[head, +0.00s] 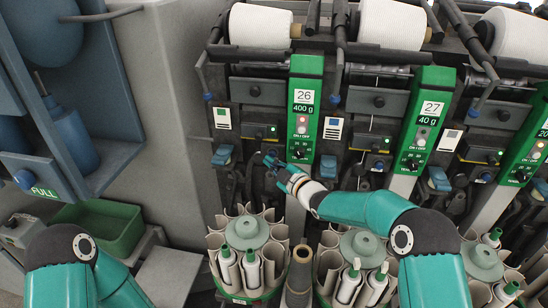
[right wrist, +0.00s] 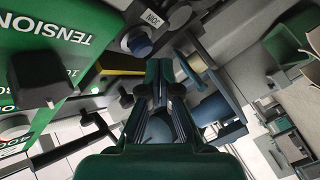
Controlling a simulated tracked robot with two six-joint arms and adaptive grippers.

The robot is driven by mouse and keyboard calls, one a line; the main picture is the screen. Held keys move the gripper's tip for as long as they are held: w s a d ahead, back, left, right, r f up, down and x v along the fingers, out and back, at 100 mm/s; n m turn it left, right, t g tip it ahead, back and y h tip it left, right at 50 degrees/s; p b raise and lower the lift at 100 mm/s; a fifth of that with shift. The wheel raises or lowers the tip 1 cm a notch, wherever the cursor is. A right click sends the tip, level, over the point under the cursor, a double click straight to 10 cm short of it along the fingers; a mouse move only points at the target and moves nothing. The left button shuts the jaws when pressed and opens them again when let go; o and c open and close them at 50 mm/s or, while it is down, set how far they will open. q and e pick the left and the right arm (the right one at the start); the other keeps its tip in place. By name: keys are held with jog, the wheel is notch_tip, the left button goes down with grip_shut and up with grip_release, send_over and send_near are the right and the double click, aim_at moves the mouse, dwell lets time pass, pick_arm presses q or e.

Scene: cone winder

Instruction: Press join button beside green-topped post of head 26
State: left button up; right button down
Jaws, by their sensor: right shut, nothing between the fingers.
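Head 26 has a green-topped post (head: 306,105) with a 26 label, an ON/OFF light and a black knob. In the right wrist view, a round bluish button (right wrist: 138,41) sits beside an upside-down JOIN label (right wrist: 153,18). In the head view my right gripper covers the place left of the post where this button is. My right gripper (head: 271,160) is shut and empty, close to the machine face just left of the post's lower part. In the wrist view its fingertips (right wrist: 158,75) are below and right of the button, apart in the picture. My left gripper is out of view.
Head 27's post (head: 424,115) stands to the right. White yarn cones (head: 262,25) lie above. A round magazine of tubes (head: 245,240) stands below the gripper. In the wrist view, a black lever (right wrist: 75,140) and a yellow-edged black box (right wrist: 110,72) are left of the fingers.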

jog(key=shift+w, duration=0.25)
jog(key=shift+w+d, duration=0.15)
jog(key=shift+w, duration=0.3)
dwell(0.9)
jog(key=s+b, duration=0.1)
jog(key=b, duration=0.1)
jog(key=shift+s+a+b, duration=0.2)
jog(key=shift+s+b, duration=0.15)
dwell(0.3)
jog(key=s+b, duration=0.1)
jog(key=b, duration=0.1)
jog(key=s+b, duration=0.2)
jog(key=s+a+b, duration=0.1)
jog(key=s, duration=0.1)
jog(key=shift+b, duration=0.4)
